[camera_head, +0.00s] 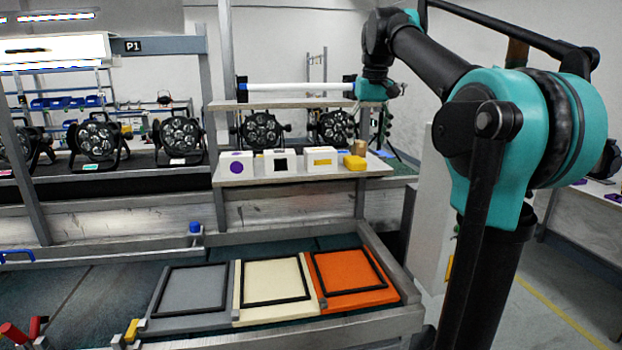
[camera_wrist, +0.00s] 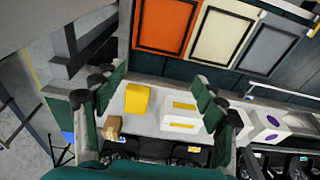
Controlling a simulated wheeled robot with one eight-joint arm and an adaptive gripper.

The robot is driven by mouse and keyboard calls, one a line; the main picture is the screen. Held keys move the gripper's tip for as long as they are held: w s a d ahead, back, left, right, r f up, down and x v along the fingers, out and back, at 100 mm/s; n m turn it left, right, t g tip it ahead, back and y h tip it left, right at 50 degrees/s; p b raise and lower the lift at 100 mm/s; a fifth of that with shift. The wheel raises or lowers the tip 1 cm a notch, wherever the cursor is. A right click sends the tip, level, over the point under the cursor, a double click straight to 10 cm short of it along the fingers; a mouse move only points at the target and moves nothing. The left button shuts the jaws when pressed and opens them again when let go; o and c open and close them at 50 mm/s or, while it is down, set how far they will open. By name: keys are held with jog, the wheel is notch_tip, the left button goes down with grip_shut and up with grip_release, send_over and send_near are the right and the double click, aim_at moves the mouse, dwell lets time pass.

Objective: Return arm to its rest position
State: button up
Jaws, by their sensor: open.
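My gripper (camera_wrist: 160,100) is open in the wrist view, with its dark green finger pads wide apart and nothing between them. In the head view my teal wrist (camera_head: 372,90) hangs beside the right end of the upper shelf, with the arm bent and reaching toward the back. In the wrist view a yellow block (camera_wrist: 137,103), a small brown block (camera_wrist: 113,128) and a white box with yellow marks (camera_wrist: 181,117) lie on the shelf below the gripper, apart from it.
White boxes with purple (camera_head: 236,168) and black (camera_head: 282,162) faces stand on the small shelf (camera_head: 228,180). Par cans (camera_head: 261,130) stand behind it. Grey (camera_head: 160,322), cream (camera_head: 240,315) and orange (camera_head: 390,296) framed panels lie in front. Floor is clear at the right.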

jog(key=s+d+f+m+t, duration=0.1)
jog(key=s+f, duration=0.4)
jog(key=f, duration=0.6)
jog(key=s+d+f, duration=0.1)
jog(key=s+f, duration=0.3)
jog(key=f, duration=0.8)
jog(key=s+d+f+m+t, duration=0.1)
jog(key=s+f, duration=0.4)
jog(key=f, duration=0.6)
jog(key=s+f, duration=1)
jog(key=shift+d, duration=0.35)
jog(key=shift+o, duration=0.6)
